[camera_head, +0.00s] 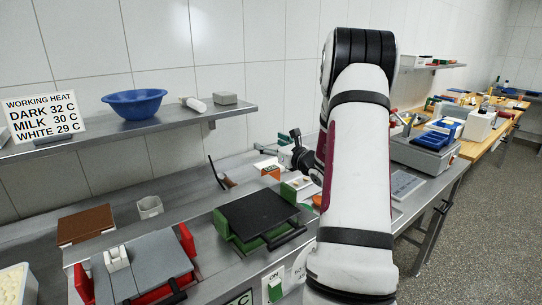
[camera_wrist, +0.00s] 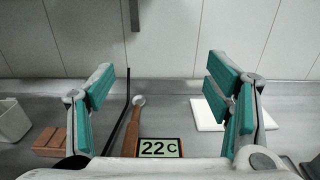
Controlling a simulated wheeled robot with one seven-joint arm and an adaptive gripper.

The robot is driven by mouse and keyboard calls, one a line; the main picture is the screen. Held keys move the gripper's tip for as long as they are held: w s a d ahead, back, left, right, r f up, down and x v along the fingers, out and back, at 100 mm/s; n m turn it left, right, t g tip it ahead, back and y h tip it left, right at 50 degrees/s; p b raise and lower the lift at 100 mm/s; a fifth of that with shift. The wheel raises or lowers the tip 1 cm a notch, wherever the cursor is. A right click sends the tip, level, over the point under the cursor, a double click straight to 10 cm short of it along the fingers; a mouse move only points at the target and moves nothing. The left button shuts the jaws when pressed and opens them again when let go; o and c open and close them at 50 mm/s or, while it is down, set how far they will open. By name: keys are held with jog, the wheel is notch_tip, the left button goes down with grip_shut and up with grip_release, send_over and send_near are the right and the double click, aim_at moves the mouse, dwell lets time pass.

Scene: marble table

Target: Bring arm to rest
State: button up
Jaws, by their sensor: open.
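My arm (camera_head: 355,150) rises in the right half of the head view and hides part of the bench behind it. My gripper (camera_head: 285,142) shows small at the left of the arm, above the back of the metal bench (camera_head: 205,195). In the wrist view my gripper (camera_wrist: 162,95) has its two teal-padded fingers wide apart, with nothing between the pads. Beyond and below them are a wooden-handled tool (camera_wrist: 131,128), a thin dark rod (camera_wrist: 127,95) and a 22 C display (camera_wrist: 159,148). The gripper appears to touch none of these.
A wall shelf (camera_head: 120,125) holds a blue bowl (camera_head: 134,103). On the bench are a black-topped green device (camera_head: 258,213), a grey-topped red device (camera_head: 140,268) and a brown block (camera_head: 85,225). A white board (camera_wrist: 212,113) lies near the right finger. Open floor (camera_head: 475,220) is at right.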

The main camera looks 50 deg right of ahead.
jog(key=shift+r, duration=0.35)
dwell(0.3)
